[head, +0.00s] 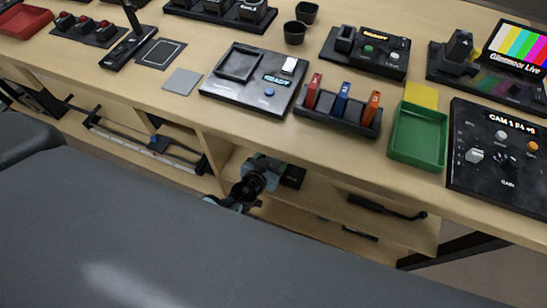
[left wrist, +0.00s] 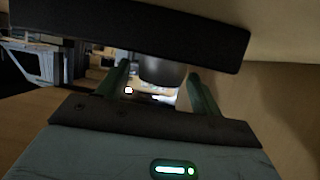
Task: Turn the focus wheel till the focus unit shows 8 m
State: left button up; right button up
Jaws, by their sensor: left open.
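My left gripper (head: 270,172) is low in the head view, in the open space below the worktop, beside a small dark box (head: 292,176). In the left wrist view its two fingers (left wrist: 160,82) are apart. A short dark cylinder, perhaps the focus wheel (left wrist: 161,70), sits between them under a dark panel (left wrist: 150,32). I cannot tell whether the fingers touch it. A small lit patch shows behind the cylinder, too small to read. No focus reading in metres is legible in either view. My right gripper is not in view.
The wooden worktop (head: 185,105) overhangs the shelf (head: 325,205), leaving limited height. A black handle-like bar (head: 387,207) lies right of the gripper. On top stand a READY panel (head: 222,88), a green tray (head: 418,138) and a CAM 1 panel (head: 485,185) with knobs.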

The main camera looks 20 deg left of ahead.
pick_arm(q)
jog(key=shift+w+f, duration=0.15)
jog(key=shift+w, duration=0.25)
jog(key=c, duration=1)
jog(key=shift+n+y+b, duration=0.4)
jog(key=shift+n+y, duration=0.1)
jog(key=shift+y, duration=0.1)
jog(key=o, duration=1)
